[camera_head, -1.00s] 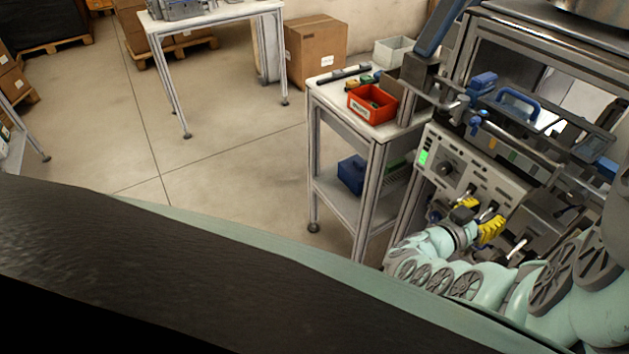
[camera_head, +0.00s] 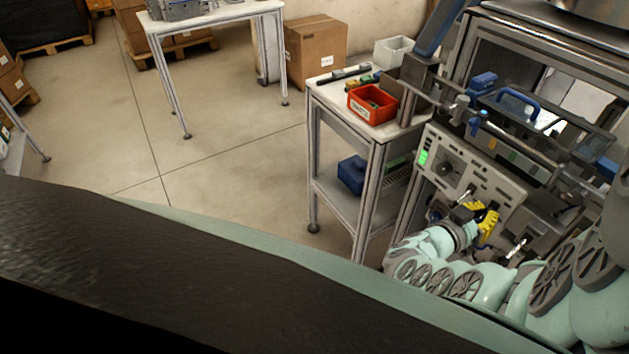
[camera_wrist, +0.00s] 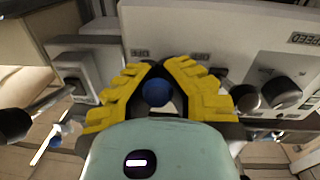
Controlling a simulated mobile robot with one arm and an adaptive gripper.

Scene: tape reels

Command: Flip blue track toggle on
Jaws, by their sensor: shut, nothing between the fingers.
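The blue track toggle shows as a round blue tip (camera_wrist: 157,91) in the wrist view, framed by the yellow fingers. Its stem is hidden, so I cannot tell which way it leans. My gripper (camera_wrist: 160,64) is shut, its fingertips meeting just above the blue tip in the picture and close to the panel face. I cannot tell whether the fingers touch the toggle. In the head view my gripper (camera_head: 482,214) is at the lower part of the grey control panel (camera_head: 500,185), hiding the toggle there.
In the wrist view, dark knobs (camera_wrist: 281,93) lie to the right and a switch housing (camera_wrist: 88,66) to the left. A red bin (camera_head: 371,105) stands on the side table.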

